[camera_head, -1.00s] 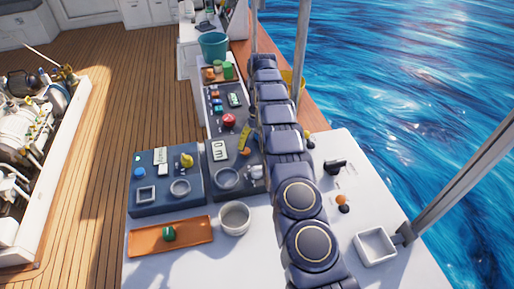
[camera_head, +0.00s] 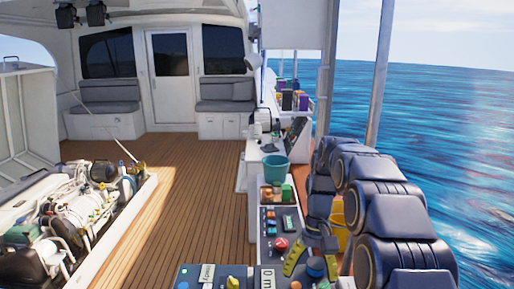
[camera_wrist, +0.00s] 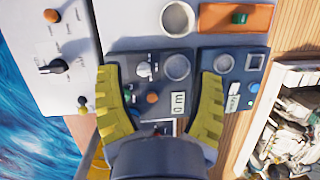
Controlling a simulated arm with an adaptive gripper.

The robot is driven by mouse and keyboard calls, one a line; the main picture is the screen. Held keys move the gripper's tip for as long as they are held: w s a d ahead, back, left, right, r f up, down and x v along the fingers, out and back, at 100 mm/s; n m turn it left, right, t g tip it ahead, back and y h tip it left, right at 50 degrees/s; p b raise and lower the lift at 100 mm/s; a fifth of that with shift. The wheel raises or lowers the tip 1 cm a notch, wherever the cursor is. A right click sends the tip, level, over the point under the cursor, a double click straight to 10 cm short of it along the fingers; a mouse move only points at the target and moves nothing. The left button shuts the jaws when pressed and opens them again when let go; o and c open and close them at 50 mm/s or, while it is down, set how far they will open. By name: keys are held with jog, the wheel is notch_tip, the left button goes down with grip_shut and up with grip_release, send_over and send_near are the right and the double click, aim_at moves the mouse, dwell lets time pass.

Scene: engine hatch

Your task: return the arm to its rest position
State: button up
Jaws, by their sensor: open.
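In the wrist view my gripper (camera_wrist: 160,72) has its two yellow fingers spread wide with nothing between them. It points down over the dark control panels (camera_wrist: 150,66), apart from them as far as I can tell. In the head view my arm arches at the right.
A teal bucket (camera_head: 275,168) stands behind the panels. A yellow bucket (camera_head: 339,222) is partly behind my arm. Engine machinery (camera_head: 70,220) lies left; the wooden deck (camera_head: 185,195) between is clear.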

jog(key=s+a+r+n, duration=0.1)
jog(key=s+r, duration=0.2)
jog(key=s, duration=0.4)
jog(key=s+r, duration=0.3)
jog(key=s, duration=0.4)
jog(key=s+f+t+h, duration=0.1)
jog(key=s+f, duration=0.2)
jog(key=s, duration=1.2)
jog(key=shift+s+d+n+t, duration=0.25)
jog(key=shift+s+n+t, duration=0.05)
jog(key=shift+s, duration=0.05)
